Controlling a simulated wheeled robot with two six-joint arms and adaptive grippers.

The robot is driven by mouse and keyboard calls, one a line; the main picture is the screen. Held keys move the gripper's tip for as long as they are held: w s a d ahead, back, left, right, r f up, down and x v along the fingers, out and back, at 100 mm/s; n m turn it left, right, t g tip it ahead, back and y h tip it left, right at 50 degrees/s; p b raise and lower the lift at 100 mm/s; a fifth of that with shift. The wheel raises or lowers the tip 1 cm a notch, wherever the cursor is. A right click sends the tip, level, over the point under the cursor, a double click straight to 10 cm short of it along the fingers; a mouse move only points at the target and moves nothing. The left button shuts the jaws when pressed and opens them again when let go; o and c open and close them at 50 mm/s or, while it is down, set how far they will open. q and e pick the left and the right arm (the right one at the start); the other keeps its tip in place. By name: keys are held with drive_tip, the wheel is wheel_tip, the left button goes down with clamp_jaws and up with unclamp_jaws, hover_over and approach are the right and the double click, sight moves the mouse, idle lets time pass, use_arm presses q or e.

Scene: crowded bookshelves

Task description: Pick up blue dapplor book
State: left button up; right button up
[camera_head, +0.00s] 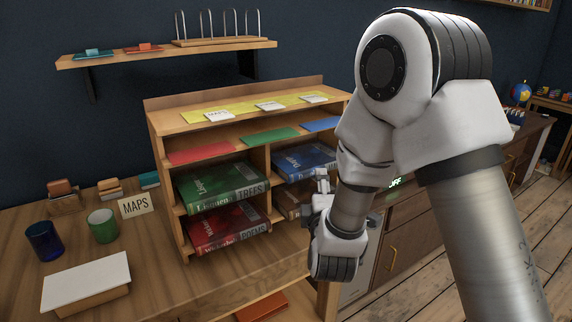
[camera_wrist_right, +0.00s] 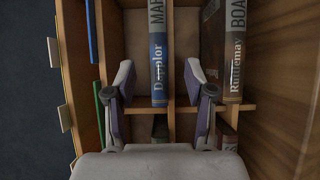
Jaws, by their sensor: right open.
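The blue Dapplor book (camera_head: 303,158) lies flat in the upper right compartment of the small wooden shelf unit, its spine facing out. In the right wrist view the blue Dapplor book (camera_wrist_right: 159,62) shows its spine with a grey MAPS label, between the two finger pads. My right gripper (camera_head: 322,184) is in front of the right compartments, partly hidden by its own arm. The right gripper also shows in the right wrist view (camera_wrist_right: 160,80), open and empty, with a gap on each side of the spine. My left gripper is not in view.
A green TREES book (camera_head: 215,188) and a red POEMS book (camera_head: 225,228) fill the left compartments. A MAPS sign (camera_head: 136,204), cups and a white-topped block stand on the table left.

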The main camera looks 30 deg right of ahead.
sight(307, 160)
drive_tip(key=p+x, duration=0.1)
drive_tip(key=x, duration=0.6)
drive_tip(key=shift+d+r, duration=0.2)
drive_tip(key=shift+d, duration=0.15)
drive_tip(key=shift+f, duration=0.1)
drive_tip(key=c, duration=0.8)
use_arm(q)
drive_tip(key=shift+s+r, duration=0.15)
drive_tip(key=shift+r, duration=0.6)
use_arm(e)
clamp_jaws()
